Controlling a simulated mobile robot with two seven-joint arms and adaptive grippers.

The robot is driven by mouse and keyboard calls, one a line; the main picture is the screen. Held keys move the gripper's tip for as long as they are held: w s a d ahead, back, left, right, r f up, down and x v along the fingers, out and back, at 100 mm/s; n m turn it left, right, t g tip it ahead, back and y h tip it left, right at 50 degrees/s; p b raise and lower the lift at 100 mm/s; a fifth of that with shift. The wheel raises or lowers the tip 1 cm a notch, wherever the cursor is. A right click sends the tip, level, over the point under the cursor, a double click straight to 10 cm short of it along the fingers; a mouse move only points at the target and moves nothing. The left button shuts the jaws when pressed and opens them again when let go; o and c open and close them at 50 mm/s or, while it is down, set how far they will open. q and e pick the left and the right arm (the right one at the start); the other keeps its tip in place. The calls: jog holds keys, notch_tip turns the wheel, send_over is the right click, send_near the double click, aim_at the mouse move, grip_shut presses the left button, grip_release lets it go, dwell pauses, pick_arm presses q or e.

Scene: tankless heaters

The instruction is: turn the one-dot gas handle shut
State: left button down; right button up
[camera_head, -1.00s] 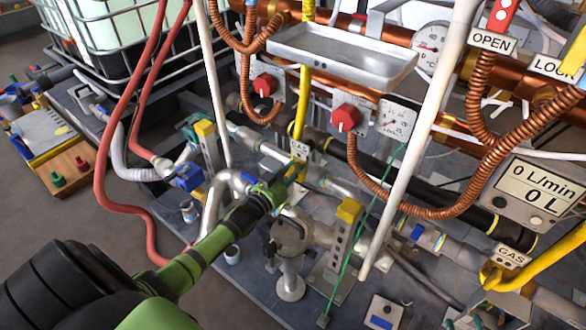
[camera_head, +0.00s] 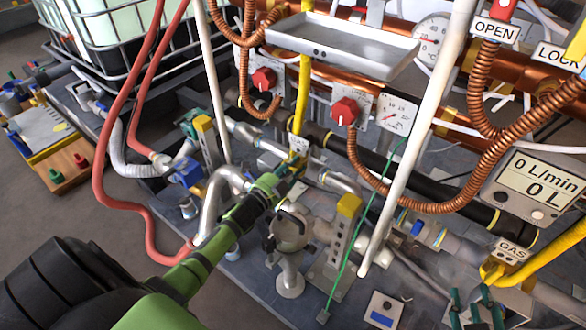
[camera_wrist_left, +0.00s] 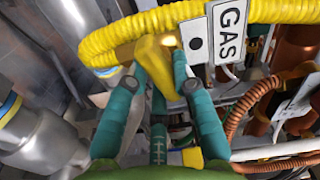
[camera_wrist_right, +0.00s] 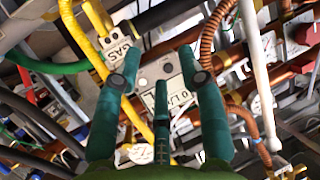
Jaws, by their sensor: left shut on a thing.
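The one-dot gas handle (camera_wrist_left: 155,62) is yellow and sits on a yellow corrugated pipe, beside a GAS tag (camera_wrist_left: 229,30) and a white plate with one black dot (camera_wrist_left: 196,44). My left gripper (camera_wrist_left: 160,75) has its teal fingers shut around this handle. In the head view my left gripper (camera_head: 292,170) is at the foot of the left yellow pipe (camera_head: 303,95) and largely covers the handle. My right gripper (camera_wrist_right: 160,85) is open and empty. Its fingertips show in the head view (camera_head: 472,306) at the lower right, below another GAS tag (camera_head: 513,251).
A flow meter (camera_head: 528,190) reads 0 L/min at the right. A white slanting pipe (camera_head: 420,130), a thin green rod (camera_head: 365,225) and copper hoses (camera_head: 445,210) crowd the middle. A metal tray (camera_head: 340,48) hangs above.

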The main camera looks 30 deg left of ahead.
pick_arm(q)
jog(key=shift+f+m+b, duration=0.15)
jog(key=shift+m+b, duration=0.15)
jog(key=shift+m, duration=0.9)
pick_arm(e)
jog(key=shift+w+a+r+t+y, duration=0.15)
jog(key=shift+a+r+t, duration=0.2)
jog(key=shift+r, duration=0.3)
jog(key=shift+w+a+r+t+y, duration=0.2)
jog(key=shift+r+t, duration=0.25)
jog(key=shift+r, duration=0.25)
jog(key=shift+w+a+r+t+y, duration=0.2)
jog(key=shift+r+t, duration=0.2)
jog(key=shift+r, duration=0.25)
pick_arm(q)
jog(key=c, duration=1.1)
grip_release()
jog(key=shift+o, duration=0.2)
jog(key=shift+s, duration=0.15)
jog(key=s+a, duration=0.1)
jog(key=s, duration=1)
jog(key=shift+s, duration=0.35)
